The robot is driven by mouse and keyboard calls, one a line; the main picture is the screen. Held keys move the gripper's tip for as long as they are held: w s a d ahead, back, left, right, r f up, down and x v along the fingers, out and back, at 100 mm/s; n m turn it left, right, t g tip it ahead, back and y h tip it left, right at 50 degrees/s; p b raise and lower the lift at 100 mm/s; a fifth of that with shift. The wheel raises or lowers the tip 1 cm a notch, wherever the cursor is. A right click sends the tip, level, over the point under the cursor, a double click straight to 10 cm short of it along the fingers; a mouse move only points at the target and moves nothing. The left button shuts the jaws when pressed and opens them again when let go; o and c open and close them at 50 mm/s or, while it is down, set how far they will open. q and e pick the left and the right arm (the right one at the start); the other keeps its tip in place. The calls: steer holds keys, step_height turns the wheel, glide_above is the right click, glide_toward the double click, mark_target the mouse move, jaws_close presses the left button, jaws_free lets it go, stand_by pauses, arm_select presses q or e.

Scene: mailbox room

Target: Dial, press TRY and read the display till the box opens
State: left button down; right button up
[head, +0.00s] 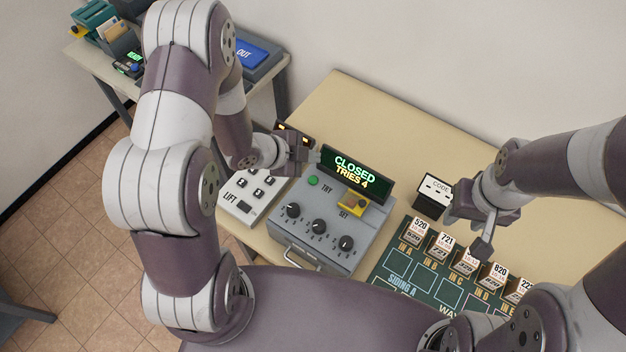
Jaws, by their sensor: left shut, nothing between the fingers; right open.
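The grey lock box (318,268) stands on the table, with three black dials (319,226), a green TRY button (313,181) and a yellow SET part (354,201). Its lid looks shut, with a handle at the front. The display (356,171) reads "CLOSED" and "TRIES 4" in green and yellow. My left gripper (314,157) is shut and empty, above and behind the TRY button, beside the display's left end. A gap to the button seems to show. My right gripper (482,243) is open above the row of numbered blocks. The dial settings are too small to read.
Numbered blocks (441,246) line the green SIDING A board (398,268) at right. A white LIFT panel (245,196) adjoins the box's left side. A side table (283,82) with a blue OUT tray (246,52) stands behind left.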

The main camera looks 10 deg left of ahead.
mark_target(310, 182)
arm_select(q)
step_height(310, 182, down, 7)
steer(key=b, duration=0.5)
steer(key=shift+w+a+r, duration=0.1)
steer(key=shift+r, duration=0.05)
stand_by(1.5)
steer(key=shift+f+b, duration=0.45)
steer(key=shift+f, duration=0.05)
